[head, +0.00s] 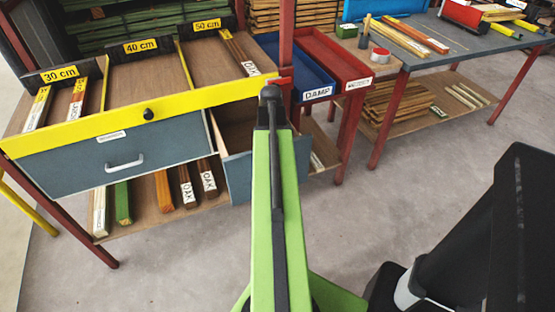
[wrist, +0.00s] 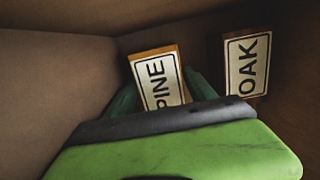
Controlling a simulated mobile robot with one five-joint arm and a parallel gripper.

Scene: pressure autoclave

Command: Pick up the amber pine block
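The amber pine block (wrist: 157,82), with a white PINE label on its face, stands inside a brown compartment in the wrist view. My gripper (wrist: 160,92) reaches in from below, with a dark green finger at each side of the block. The fingers are close to its sides, but whether they press on it is unclear. The green gripper body hides the block's lower part. In the head view my green arm ends at a partly open drawer (head: 238,132); my gripper and the pine block are hidden there.
A brown block with an OAK label (wrist: 247,62) stands close on the right, apart from the pine block. Compartment walls (wrist: 60,70) rise around them. Beside the drawer are a shut grey drawer (head: 60,165), a blue DAMP tray (head: 300,72) and a red tray (head: 335,60).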

